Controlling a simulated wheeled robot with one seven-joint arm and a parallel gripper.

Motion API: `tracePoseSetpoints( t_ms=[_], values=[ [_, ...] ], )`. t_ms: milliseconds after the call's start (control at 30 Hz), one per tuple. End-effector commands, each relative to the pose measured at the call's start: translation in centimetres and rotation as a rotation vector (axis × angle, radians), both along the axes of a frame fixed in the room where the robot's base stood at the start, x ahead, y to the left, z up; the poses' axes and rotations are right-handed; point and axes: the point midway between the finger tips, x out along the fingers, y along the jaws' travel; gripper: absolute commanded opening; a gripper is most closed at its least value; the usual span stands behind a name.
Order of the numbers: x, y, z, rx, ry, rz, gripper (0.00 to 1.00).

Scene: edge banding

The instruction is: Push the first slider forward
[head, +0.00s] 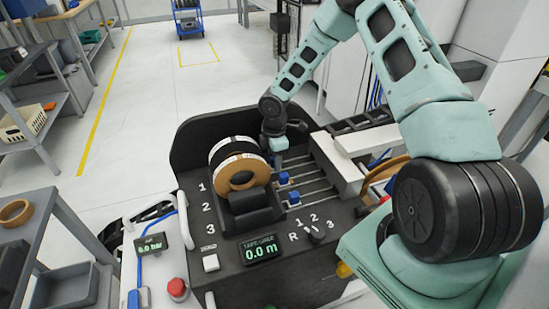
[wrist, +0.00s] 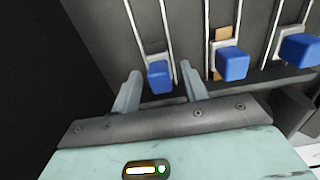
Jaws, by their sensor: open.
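The first slider's blue knob (wrist: 160,77) shows in the wrist view between the two fingers of my gripper (wrist: 159,70). The fingers are apart, one on each side of the knob, with a visible gap. I cannot tell whether either touches it. The second blue knob (wrist: 232,64) and third blue knob (wrist: 299,48) stand to the right, outside the fingers. In the head view my gripper (head: 280,148) is at the far slot of the panel and mostly hides the first knob. The second knob (head: 284,179) and third knob (head: 293,197) show nearer.
The black panel (head: 230,268) carries a tape roll (head: 240,166) left of the sliders, a display reading 0.0 m (head: 261,251) and a rotary selector (head: 315,236). A pale bar (head: 338,165) lies across the right ends of the slots. A red button (head: 177,287) is at the lower left.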

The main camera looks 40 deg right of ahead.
Motion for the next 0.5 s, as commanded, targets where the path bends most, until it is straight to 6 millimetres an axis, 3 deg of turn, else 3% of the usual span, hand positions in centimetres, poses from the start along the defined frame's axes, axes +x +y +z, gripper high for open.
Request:
tracePoseSetpoints(
  t_ms=[200, 333, 367, 500],
  values=[
    [0.01, 0.00, -0.02, 0.000, 0.000, 0.000, 0.41],
    [0.01, 0.00, -0.01, 0.000, 0.000, 0.000, 0.05],
    [0.01, 0.00, 0.00, 0.000, 0.000, 0.000, 0.00],
    [-0.02, -0.19, 0.05, 0.000, 0.000, -0.001, 0.00]
  ],
)
